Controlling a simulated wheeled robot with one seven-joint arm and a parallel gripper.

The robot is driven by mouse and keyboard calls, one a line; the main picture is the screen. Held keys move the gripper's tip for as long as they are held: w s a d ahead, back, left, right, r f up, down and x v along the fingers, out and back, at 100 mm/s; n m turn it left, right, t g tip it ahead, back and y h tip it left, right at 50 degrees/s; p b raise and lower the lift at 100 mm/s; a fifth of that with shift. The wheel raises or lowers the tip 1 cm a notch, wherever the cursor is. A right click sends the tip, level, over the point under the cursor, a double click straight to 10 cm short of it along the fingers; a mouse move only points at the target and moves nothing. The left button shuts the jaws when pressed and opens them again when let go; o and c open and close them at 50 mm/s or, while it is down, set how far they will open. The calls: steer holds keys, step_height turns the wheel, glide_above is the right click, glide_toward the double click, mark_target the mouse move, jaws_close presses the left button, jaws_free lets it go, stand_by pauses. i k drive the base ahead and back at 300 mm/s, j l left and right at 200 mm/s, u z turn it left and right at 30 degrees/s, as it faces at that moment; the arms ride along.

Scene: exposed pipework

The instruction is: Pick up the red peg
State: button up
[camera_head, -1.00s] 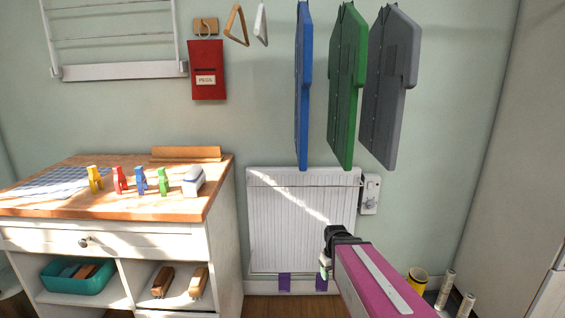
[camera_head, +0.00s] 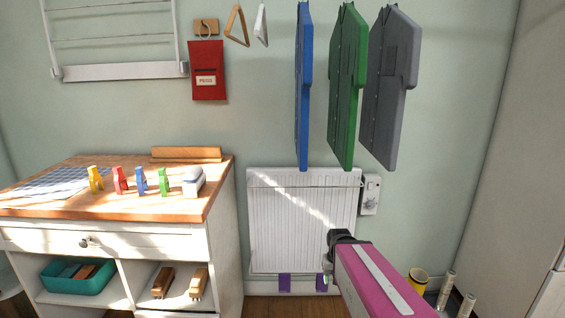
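The red peg (camera_head: 120,180) stands upright on the wooden top of the cabinet (camera_head: 120,212), between the yellow peg (camera_head: 95,179) on its left and the blue peg (camera_head: 141,181) on its right. A green peg (camera_head: 164,182) stands farther right in the same row. My gripper (camera_head: 328,280) is at the end of my pink arm, low in front of the radiator, well to the right of and apart from the pegs. Its fingers are small and mostly hidden by the arm, so I cannot tell whether they are open.
A white and grey block-like object (camera_head: 193,182) stands right of the green peg. A checked cloth (camera_head: 62,183) lies at the left. A wooden strip (camera_head: 186,154) lies along the back. The radiator (camera_head: 303,215) and hanging boards (camera_head: 347,90) are on the right.

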mark_target(119, 178)
steer(key=u, duration=1.85)
steer(key=z, duration=1.35)
steer(key=u, duration=1.35)
steer(key=i+j+z, duration=0.2)
steer(key=j, duration=0.45)
steer(key=k, duration=0.1)
